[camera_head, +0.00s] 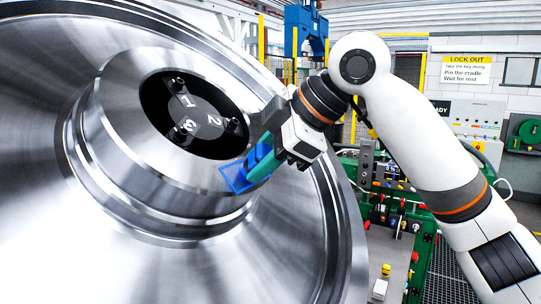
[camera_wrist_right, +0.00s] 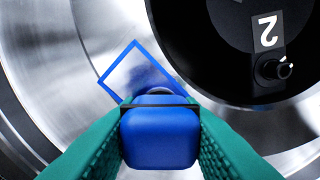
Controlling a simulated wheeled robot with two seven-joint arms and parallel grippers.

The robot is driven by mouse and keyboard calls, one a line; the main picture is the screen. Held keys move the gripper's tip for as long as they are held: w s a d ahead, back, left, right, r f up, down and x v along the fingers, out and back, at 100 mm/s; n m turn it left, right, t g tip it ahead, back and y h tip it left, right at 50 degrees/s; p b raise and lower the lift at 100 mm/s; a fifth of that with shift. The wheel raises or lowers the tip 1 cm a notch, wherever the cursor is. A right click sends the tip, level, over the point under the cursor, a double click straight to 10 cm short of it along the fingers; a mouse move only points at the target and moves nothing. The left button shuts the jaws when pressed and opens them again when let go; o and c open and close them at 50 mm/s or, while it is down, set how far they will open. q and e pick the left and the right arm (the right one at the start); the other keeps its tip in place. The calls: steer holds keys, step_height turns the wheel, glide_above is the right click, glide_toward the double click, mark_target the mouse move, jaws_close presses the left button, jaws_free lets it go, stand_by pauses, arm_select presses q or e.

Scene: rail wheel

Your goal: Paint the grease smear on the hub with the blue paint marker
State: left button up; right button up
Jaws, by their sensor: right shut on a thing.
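The rail wheel's shiny hub (camera_head: 150,150) fills the left of the head view. A blue square outline (camera_head: 234,180) is on the hub's lower right face; in the wrist view it frames a pale patch (camera_wrist_right: 132,72) with a faint darker area near the marker. I cannot clearly tell the grease smear from reflections there. My right gripper (camera_head: 262,165) is shut on the blue paint marker (camera_wrist_right: 160,135), its green fingers on both sides. The marker points at the outlined area. Its tip is hidden, so I cannot tell whether it touches. My left gripper is out of view.
A black recessed plate (camera_head: 197,115) with numbered labels and studs sits in the hub's centre, close above the marker. A green machine (camera_head: 415,250) with levers stands behind the wheel at the right. A control box (camera_head: 468,118) is on the back wall.

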mark_target(230, 181)
steer(key=shift+s+a, duration=0.7)
steer(key=shift+s, duration=0.25)
steer(key=shift+s+a, duration=0.65)
steer(key=shift+s, duration=0.3)
steer(key=shift+p+v, duration=0.7)
steer(key=shift+v, duration=0.2)
steer(key=p+v, duration=0.2)
steer(key=v, duration=0.2)
steer(key=shift+d, duration=0.1)
